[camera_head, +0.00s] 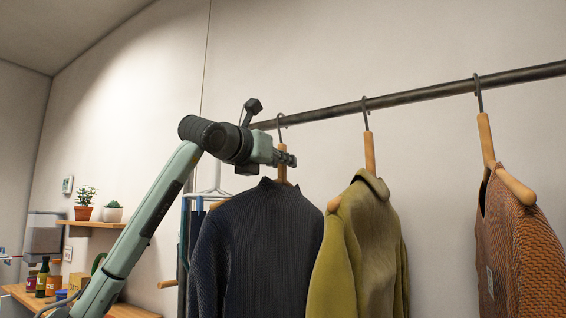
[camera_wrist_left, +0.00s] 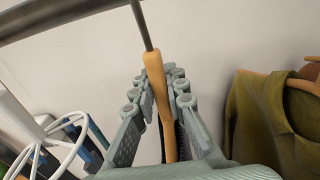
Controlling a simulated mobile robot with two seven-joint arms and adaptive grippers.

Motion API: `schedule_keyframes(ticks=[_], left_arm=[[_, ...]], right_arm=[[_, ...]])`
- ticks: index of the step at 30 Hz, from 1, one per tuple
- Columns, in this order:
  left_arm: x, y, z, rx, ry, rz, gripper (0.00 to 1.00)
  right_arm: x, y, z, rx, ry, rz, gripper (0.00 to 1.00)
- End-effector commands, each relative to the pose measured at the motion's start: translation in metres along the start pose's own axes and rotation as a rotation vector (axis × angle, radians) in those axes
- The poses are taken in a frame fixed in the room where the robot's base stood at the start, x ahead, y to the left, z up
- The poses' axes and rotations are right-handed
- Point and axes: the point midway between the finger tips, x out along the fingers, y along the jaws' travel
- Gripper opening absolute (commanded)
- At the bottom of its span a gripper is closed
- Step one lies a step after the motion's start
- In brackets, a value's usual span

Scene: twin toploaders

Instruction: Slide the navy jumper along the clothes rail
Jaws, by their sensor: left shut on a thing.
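The navy jumper (camera_head: 262,250) hangs on a wooden hanger (camera_head: 282,163) from the dark clothes rail (camera_head: 420,93). My left gripper (camera_head: 286,158) is at the hanger's neck, just above the jumper's collar and below the rail. In the left wrist view, the gripper's fingers (camera_wrist_left: 158,105) stand on both sides of the wooden neck (camera_wrist_left: 155,75), shut on it. The hanger's metal hook runs up to the rail (camera_wrist_left: 60,18). The jumper is mostly hidden in the wrist view. My right gripper is not in view.
An olive garment (camera_head: 362,240) hangs close to the right of the jumper, its edge near the jumper's sleeve. A rust-brown knit (camera_head: 525,250) hangs farther right, with a gap between. A white airer (camera_wrist_left: 45,140) stands left. A shelf (camera_head: 92,226) holds plants.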

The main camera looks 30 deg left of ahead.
Motion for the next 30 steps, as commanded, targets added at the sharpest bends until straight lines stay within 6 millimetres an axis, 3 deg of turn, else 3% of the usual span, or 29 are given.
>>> schedule_keyframes(ticks=[23, 24, 30], left_arm=[[-0.0007, 0.0, -0.0026, 0.0, -0.003, 0.0, 0.0], [-0.0007, 0.0, -0.0027, 0.0, -0.003, 0.0, 0.16], [-0.0004, 0.0001, -0.0032, 0.0, -0.002, 0.0, 0.37]], right_arm=[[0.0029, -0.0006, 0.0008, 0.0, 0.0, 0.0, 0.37], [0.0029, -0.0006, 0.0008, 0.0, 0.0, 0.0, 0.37], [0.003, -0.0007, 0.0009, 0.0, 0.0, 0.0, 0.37]])
